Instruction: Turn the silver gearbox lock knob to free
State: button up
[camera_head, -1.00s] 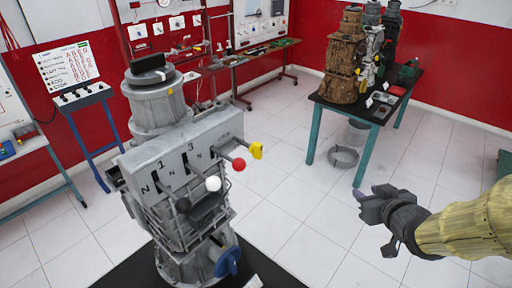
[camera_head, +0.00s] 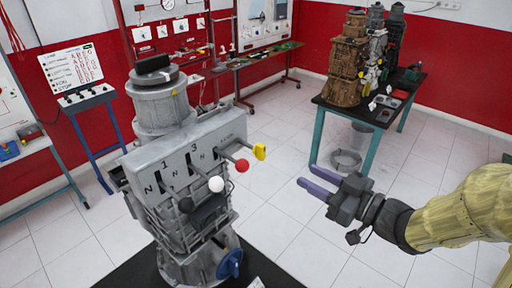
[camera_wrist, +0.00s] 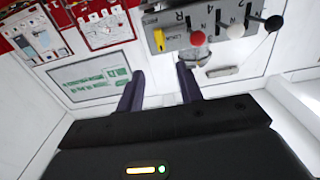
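The silver gearbox (camera_head: 190,135) stands upright on a dark base at centre left of the head view. A yellow knob (camera_head: 259,151) sticks out at the right end of its lever panel; it also shows upright in the wrist view (camera_wrist: 159,40), beside small lettering too blurred to read surely. I take it for the lock knob. My gripper (camera_head: 306,176) is open and empty, its purple fingers pointing left, to the right of and a little below the yellow knob in the head view. In the wrist view the knob is apart from and beyond the fingers (camera_wrist: 160,80).
Levers with red (camera_head: 242,165), white (camera_head: 216,184) and black (camera_head: 186,205) balls project close by the yellow knob. A blue handwheel (camera_head: 229,263) sits low on the gearbox. A table (camera_head: 376,117) with a brown gearbox (camera_head: 346,65) stands behind.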

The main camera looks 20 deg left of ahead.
aim_at(264, 153)
jog(key=p+x, duration=0.6)
jog(key=x, duration=1)
jog(key=shift+a, duration=0.15)
jog(key=shift+w+a, duration=0.15)
jog(key=shift+a, duration=0.15)
grip_shut()
